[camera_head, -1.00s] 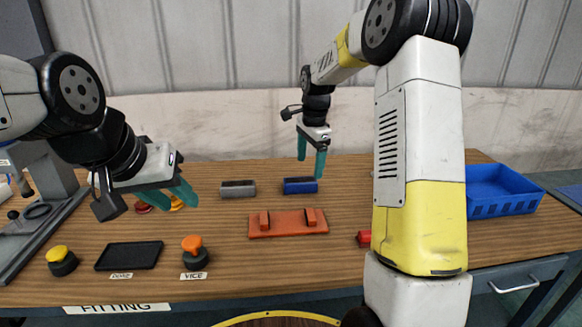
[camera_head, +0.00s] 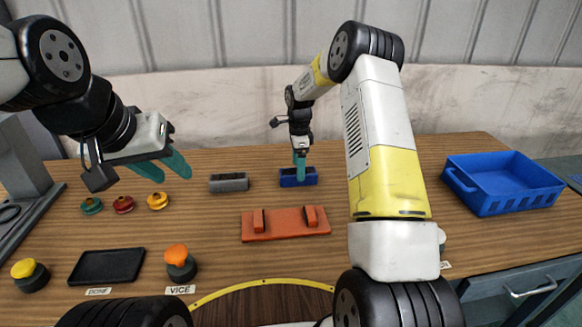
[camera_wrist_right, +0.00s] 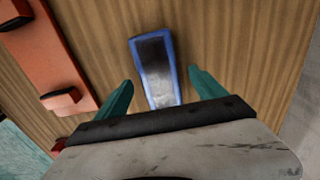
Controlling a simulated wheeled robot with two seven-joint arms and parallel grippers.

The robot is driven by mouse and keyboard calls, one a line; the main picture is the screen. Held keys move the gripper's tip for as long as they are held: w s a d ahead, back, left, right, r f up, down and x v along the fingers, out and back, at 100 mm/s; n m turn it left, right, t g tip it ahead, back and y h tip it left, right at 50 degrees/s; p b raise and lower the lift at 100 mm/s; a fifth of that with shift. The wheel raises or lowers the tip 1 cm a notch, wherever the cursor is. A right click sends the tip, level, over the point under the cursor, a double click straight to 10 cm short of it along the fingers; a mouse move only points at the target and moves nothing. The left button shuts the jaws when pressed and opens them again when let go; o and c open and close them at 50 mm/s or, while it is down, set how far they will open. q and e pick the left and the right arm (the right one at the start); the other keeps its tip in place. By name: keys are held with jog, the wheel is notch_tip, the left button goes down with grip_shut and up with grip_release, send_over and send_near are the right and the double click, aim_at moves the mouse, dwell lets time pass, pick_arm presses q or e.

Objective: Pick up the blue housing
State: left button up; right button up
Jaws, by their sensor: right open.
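The blue housing (camera_head: 310,179) is a small open-topped block on the wooden table, behind the orange fixture. My right gripper (camera_head: 300,165) is just above it, pointing down, and its fingers hide part of it. In the right wrist view the housing (camera_wrist_right: 155,70) lies between the two teal fingers of the open gripper (camera_wrist_right: 160,92), with a gap on each side. My left gripper (camera_head: 170,165) is open and empty in the air over the left of the table.
A grey housing (camera_head: 229,182) lies left of the blue one. The orange fixture (camera_head: 285,224) with two uprights is in front. A blue crate (camera_head: 503,184) stands at right. Small round parts, a black tray (camera_head: 107,266) and two push buttons are at left.

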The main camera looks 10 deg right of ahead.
notch_tip(320, 180, down, 3)
jog(key=shift+f, duration=0.15)
grip_shut()
dwell(0.4)
